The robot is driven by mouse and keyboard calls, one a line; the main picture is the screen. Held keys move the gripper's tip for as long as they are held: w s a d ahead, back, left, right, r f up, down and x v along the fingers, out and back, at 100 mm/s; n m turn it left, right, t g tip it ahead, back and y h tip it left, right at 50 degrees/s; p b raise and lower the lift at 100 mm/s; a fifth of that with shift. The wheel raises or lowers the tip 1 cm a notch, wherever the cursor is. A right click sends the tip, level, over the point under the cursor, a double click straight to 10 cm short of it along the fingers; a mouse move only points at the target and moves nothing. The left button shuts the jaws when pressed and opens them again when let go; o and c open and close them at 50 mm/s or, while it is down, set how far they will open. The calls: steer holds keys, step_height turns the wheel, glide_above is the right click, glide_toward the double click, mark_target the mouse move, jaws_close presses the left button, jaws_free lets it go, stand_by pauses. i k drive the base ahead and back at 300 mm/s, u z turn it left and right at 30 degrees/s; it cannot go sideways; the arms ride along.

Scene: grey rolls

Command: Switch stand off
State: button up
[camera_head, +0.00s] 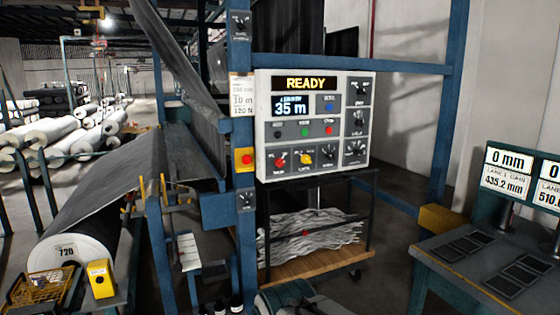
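A light grey control panel (312,125) is fixed beside a blue post (243,265) in the middle of the head view. Its upper display (306,84) reads READY, and a smaller display (293,106) reads 35 m. A red knob (279,161), a yellow knob (306,157) and several black rotary knobs are on it; their labels are too small to read surely. The post carries an upper switch box (240,24), a lower switch box (247,200) and a red button on a yellow box (245,158). Which switch belongs to the stand cannot be told. My gripper is not in view.
A large roll numbered 720 (68,253) feeds grey sheet at left. A yellow box (101,279) and a wire basket (38,290) stand before it. A wheeled cart (320,266) is under the panel. A bench (475,262) with displays stands at right.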

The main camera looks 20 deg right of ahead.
mark_target(279, 162)
steer(key=z, duration=0.65)
steer(key=i, duration=0.95)
steer(key=u, duration=0.05)
